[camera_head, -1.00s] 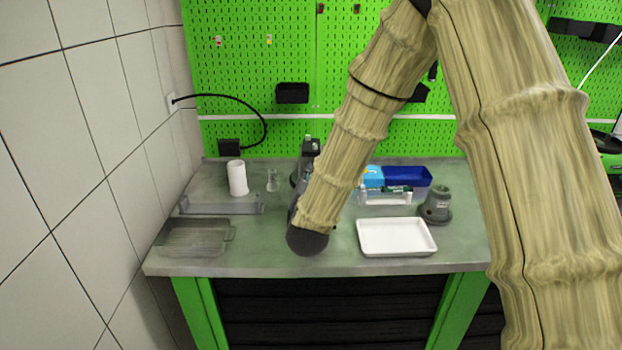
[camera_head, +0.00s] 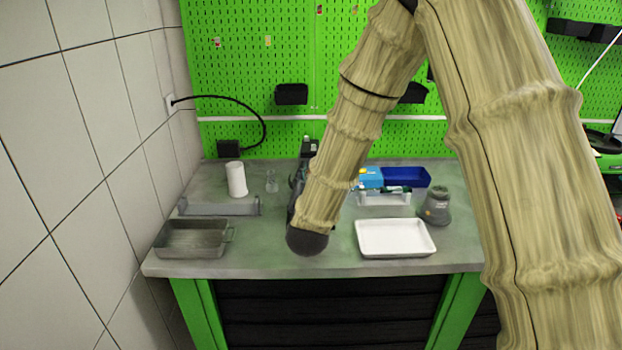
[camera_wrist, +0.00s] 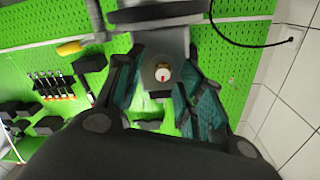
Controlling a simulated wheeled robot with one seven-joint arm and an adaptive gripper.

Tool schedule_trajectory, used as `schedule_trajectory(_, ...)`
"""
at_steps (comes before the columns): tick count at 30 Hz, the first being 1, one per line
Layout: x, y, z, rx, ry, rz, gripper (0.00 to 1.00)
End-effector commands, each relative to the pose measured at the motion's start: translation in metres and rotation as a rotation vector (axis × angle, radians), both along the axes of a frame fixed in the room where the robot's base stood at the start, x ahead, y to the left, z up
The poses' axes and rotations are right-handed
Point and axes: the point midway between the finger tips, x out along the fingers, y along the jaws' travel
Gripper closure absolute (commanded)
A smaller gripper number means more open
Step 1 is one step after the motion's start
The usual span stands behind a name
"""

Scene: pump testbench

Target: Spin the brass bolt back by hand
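In the wrist view a small brass-coloured bolt (camera_wrist: 162,64) shows at a grey block (camera_wrist: 163,50), with a round white face bearing a red mark in front of it. My gripper (camera_wrist: 160,84) is open, its teal-padded fingers apart on the left and right of the bolt. Clear gaps show between the fingers and the bolt; how near they are in depth I cannot tell. In the head view my arm hides most of the testbench unit (camera_head: 310,148), and the bolt is not visible there.
A white tray (camera_head: 396,251) lies at the bench's front right, with a grey pot (camera_head: 438,206) beyond it.

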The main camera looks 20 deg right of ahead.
Motion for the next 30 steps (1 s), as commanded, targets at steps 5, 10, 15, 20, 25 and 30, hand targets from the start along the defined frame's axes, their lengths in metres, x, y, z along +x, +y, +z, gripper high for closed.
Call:
schedule_trajectory(5, 0.000, 0.001, -0.001, 0.000, 0.000, 0.002, 0.62)
schedule_trajectory(10, -0.005, 0.003, -0.001, 0.001, 0.002, 0.003, 0.62)
schedule_trajectory(15, -0.026, 0.010, -0.001, 0.000, 0.004, 0.005, 0.62)
schedule_trajectory(20, -0.054, 0.019, -0.001, 0.000, 0.002, 0.003, 0.62)
schedule_trajectory(25, -0.083, 0.028, -0.001, 0.000, 0.003, 0.002, 0.62)
schedule_trajectory(30, -0.103, 0.035, -0.001, 0.000, 0.003, 0.001, 0.62)
